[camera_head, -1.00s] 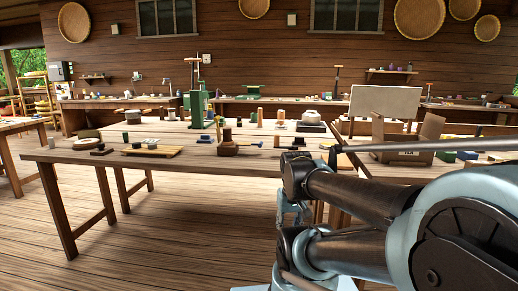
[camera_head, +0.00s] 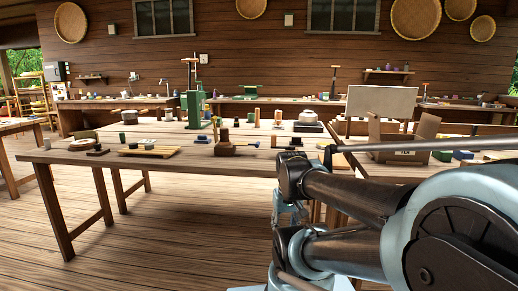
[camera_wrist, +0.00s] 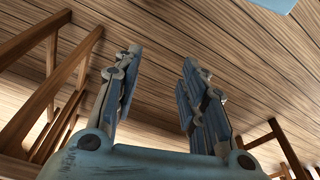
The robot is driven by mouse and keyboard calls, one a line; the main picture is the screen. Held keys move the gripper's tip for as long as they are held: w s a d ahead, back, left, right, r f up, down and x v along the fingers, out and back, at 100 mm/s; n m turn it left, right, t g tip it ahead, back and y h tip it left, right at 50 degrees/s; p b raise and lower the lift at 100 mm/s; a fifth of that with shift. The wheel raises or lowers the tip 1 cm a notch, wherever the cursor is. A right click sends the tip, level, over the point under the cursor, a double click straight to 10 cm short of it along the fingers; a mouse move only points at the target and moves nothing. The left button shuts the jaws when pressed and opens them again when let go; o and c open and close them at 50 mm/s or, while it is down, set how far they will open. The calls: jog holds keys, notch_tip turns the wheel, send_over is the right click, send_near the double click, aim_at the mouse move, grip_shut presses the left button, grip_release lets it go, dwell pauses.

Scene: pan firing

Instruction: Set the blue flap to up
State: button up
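I cannot make out a blue flap for certain in either view. The long wooden table (camera_head: 110,161) ahead carries several small items, among them a dark brown block with a knob (camera_head: 225,147) near its front edge. Small bluish bits on the table are too small to identify. My gripper (camera_wrist: 160,62) is open and empty in the wrist view, its two fingers wide apart over the plank floor. In the head view my folded arm fills the lower right, and the gripper hangs low in front of the table, mostly hidden.
An open cardboard box (camera_head: 404,148) and an upright pale board (camera_head: 381,102) stand on the right-hand table. A blue block (camera_head: 463,155) lies beside the box. A green press-like stand (camera_head: 194,108) is on the long table. The floor (camera_head: 160,240) at front left is clear.

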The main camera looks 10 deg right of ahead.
aim_at(258, 145)
jog(key=w+a+r+m+t+y, duration=0.25)
jog(key=w+r, duration=0.25)
jog(key=w, duration=0.6)
jog(key=w+a+r+m+t+y, duration=0.2)
jog(key=w+a+r+y, duration=0.15)
jog(key=w, duration=0.75)
jog(key=w+d+r+m+t, duration=0.1)
jog(key=w+d+m+t, duration=0.1)
jog(key=w+d, duration=0.2)
jog(key=w+d+r+m+t+y, duration=0.1)
jog(key=w+d+r+m+t, duration=0.1)
jog(key=w, duration=0.7)
jog(key=w+d+r+m+t+y, duration=0.1)
jog(key=w+d+r+m+t, duration=0.1)
jog(key=w+d, duration=0.4)
jog(key=shift+w+d+r+t, duration=0.15)
jog(key=shift+d+t, duration=0.15)
jog(key=shift+t, duration=0.15)
jog(key=shift+w+d+r+t, duration=0.1)
jog(key=shift+d+t, duration=0.15)
jog(key=shift+t, duration=0.15)
jog(key=x, duration=1.7)
jog(key=shift+w, duration=0.2)
grip_shut()
